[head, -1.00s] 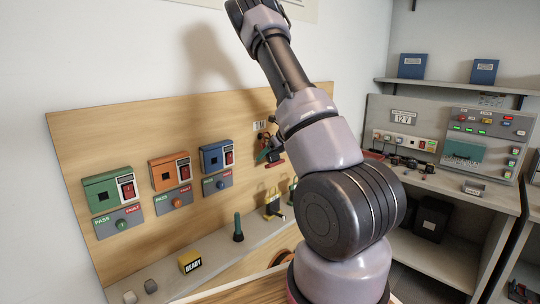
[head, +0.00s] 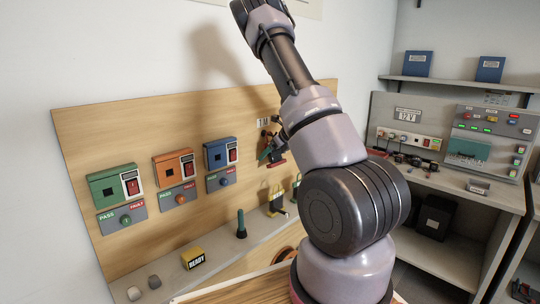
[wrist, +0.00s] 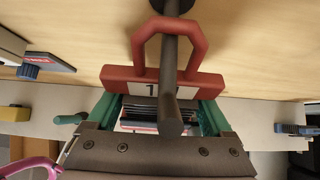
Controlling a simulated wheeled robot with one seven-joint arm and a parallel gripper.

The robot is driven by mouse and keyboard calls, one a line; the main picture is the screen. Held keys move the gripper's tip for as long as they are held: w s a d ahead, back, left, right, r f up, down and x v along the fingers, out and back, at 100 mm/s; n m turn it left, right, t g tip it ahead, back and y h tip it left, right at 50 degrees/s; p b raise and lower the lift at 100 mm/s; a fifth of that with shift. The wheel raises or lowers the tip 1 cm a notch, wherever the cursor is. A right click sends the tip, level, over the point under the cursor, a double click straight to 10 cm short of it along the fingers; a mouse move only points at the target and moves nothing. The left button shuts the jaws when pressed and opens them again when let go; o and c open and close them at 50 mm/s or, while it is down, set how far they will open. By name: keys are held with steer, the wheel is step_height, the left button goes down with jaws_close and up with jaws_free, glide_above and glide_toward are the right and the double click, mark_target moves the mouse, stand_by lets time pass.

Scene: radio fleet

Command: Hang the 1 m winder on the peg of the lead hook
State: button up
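The 1 m winder (wrist: 118,77) is red, with a loop handle and a pale label partly hidden by the dark peg (wrist: 170,100). In the wrist view the peg runs from the panel through the loop, its tip toward me. The winder also shows small in the head view (head: 277,160), below the 1 M label, partly behind my arm. My gripper (wrist: 165,118) is right below the red crossbar. Teal parts flank the dark layered middle under the crossbar. I cannot tell whether my gripper still presses on the winder.
Green, orange and blue boxes (head: 117,186) with switches are on the wooden panel (head: 90,125), left of the winder. A ledge below carries a yellow READY block (head: 193,258) and a green upright piece (head: 241,226). A bench (head: 450,172) with equipment is at right.

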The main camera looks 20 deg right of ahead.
steer(key=shift+o, duration=0.2)
steer(key=v, duration=1.1)
steer(key=shift+s+f, duration=0.1)
steer(key=shift+f, duration=0.05)
